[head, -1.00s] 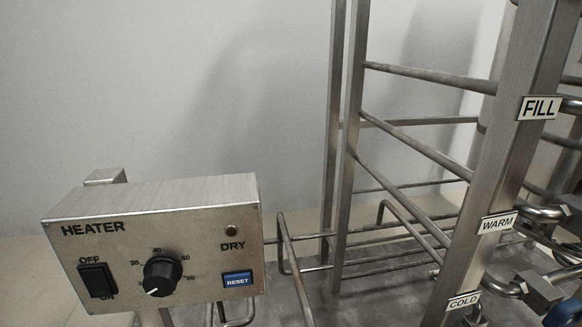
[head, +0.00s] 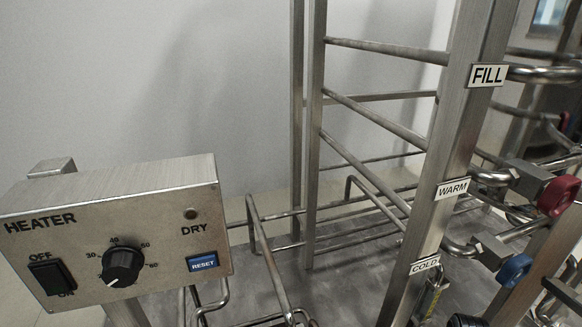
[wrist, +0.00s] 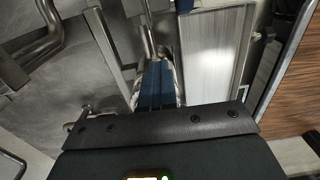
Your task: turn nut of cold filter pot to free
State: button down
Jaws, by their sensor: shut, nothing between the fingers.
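The cold filter pot and its nut cannot be made out for certain in either view. In the head view the COLD label (head: 424,264) is on the upright steel post, and a valve with a blue handle (head: 513,270) is on the pipe to its right. A small metal cylinder (head: 430,298) hangs just below the label; I cannot tell what it is. My gripper (wrist: 158,72) shows in the wrist view with its blue-faced fingers together, shut and empty, pointing toward metal pipework.
The heater box (head: 112,238) with switch, dial and reset button stands at the left. A red-handled valve (head: 557,195) is by the WARM label (head: 452,189). Steel rails and bent rods cross the frame. In the wrist view a pale panel (wrist: 210,60) is close on the right.

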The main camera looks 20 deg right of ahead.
jog(key=shift+w+a+r, duration=0.2)
jog(key=shift+w+r, duration=0.15)
jog(key=shift+w, duration=0.4)
jog(key=shift+w+p, duration=0.2)
jog(key=shift+p, duration=0.1)
jog(key=shift+w+a, duration=0.1)
jog(key=shift+a, duration=0.05)
jog(key=shift+d, duration=0.4)
notch_tip(320, 180, up, 6)
jog(key=p, duration=0.6)
jog(key=shift+d, duration=0.25)
